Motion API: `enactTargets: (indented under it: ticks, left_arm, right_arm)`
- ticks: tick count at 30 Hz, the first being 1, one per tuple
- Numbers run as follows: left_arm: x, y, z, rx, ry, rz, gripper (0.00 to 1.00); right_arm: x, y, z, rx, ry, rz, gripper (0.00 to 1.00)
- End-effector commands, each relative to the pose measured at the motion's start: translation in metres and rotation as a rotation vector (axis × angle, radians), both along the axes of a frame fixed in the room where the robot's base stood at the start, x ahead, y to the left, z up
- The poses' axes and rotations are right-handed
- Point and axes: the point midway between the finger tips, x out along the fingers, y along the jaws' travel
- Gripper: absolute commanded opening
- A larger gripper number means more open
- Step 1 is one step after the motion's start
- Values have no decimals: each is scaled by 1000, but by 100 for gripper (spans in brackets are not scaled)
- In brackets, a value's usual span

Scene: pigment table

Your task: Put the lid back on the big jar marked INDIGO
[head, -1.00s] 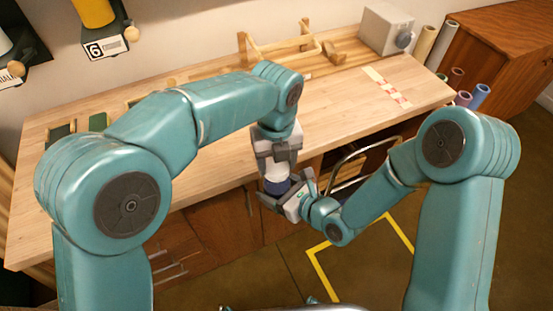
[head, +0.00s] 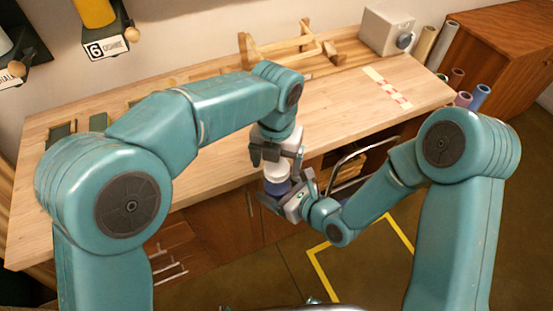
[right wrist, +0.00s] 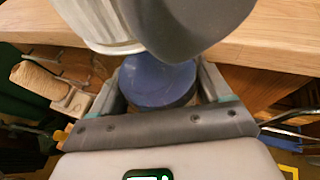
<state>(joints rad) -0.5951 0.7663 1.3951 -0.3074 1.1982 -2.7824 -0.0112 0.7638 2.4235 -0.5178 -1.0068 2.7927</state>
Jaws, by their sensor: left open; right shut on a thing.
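My right gripper (head: 286,193) is shut on a round blue piece (right wrist: 158,82), which shows between its fingers in the right wrist view. A white ribbed piece (right wrist: 95,22) is just above it, partly behind a grey finger of my left gripper. In the head view this white piece (head: 274,172) appears directly over the blue one. I cannot tell whether they touch or which is the lid. My left gripper (head: 275,157) is open, pointing down around or just above the white piece. No INDIGO marking is readable.
The wooden table (head: 350,113) is largely clear at its middle and right. A wooden rack (head: 280,50) and a grey box (head: 386,29) stand at the back. Both grippers are by the table's front edge, above drawers and a metal rail (head: 365,150). A spool (right wrist: 45,80) shows beside it.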

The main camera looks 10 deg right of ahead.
Motion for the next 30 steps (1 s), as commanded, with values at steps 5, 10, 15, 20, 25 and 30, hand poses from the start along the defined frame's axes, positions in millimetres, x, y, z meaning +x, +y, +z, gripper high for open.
enactTargets:
  ticks: [5, 10, 15, 20, 25, 30]
  left_arm:
    - [0, -1, 20, -2, -1, 0, 85]
    - [0, 0, 40, -1, -1, 0, 85]
    - [-1, 0, 45, 0, 2, 0, 85]
    - [-1, 0, 45, 0, 2, 0, 81]
    - [-1, 0, 45, 1, 2, 73, 80]
    - [-1, 0, 45, 4, 5, 399, 80]
  right_arm:
    - [1, 0, 1, 1, -4, 0, 0]
    - [1, 0, 1, 1, -4, 0, 0]
    - [1, 0, 1, 1, -4, 0, 0]
    - [1, 0, 1, 1, -4, 0, 0]
    - [1, 0, 1, 1, -4, 0, 0]
    - [1, 0, 1, 1, -4, 0, 0]
